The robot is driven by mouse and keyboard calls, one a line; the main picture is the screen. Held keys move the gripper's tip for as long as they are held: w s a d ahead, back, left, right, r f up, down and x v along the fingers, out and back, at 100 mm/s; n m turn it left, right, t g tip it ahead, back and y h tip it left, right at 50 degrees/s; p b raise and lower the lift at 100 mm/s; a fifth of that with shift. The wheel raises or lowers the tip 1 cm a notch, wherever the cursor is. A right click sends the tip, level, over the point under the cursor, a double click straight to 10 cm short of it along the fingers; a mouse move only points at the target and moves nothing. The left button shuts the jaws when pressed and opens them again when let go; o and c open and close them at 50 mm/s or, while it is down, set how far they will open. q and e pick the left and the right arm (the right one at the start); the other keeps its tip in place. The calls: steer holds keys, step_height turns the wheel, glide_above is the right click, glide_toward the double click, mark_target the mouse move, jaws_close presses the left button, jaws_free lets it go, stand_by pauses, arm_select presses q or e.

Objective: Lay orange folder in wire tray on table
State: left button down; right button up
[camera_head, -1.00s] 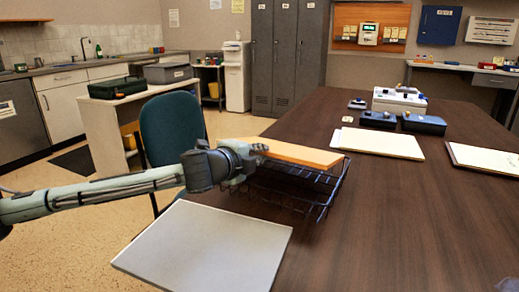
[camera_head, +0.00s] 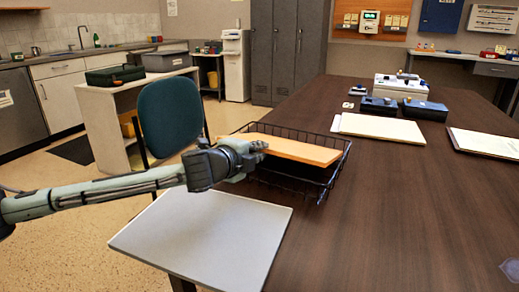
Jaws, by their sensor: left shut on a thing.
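The orange folder (camera_head: 292,148) lies about level within the outline of the black wire tray (camera_head: 318,193), below the tray's far rim. I cannot tell whether it touches the tray floor. The tray stands on the dark wooden table (camera_head: 400,215) near its left edge. My left gripper (camera_head: 256,147) comes in from the left and is shut on the folder's left end, at the tray's near left side. The fingertips are partly hidden by the gripper body. My right gripper is not in view.
A grey board (camera_head: 205,235) lies in front of the tray at the table's left edge. Pale folders (camera_head: 380,127) and (camera_head: 485,142) lie farther back, near dark blue boxes (camera_head: 425,110). A teal chair (camera_head: 170,115) stands left of the table. The table's middle right is clear.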

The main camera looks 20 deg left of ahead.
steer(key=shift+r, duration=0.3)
arm_select(q)
steer(key=c, duration=1.6)
jaws_free()
steer(key=shift+o, duration=0.3)
steer(key=shift+f, duration=0.25)
steer(key=s, duration=0.5)
steer(key=shift+s+a+f, duration=0.1)
steer(key=shift+s+a, duration=0.05)
steer(key=shift+a, duration=0.2)
steer(key=shift+s, duration=0.4)
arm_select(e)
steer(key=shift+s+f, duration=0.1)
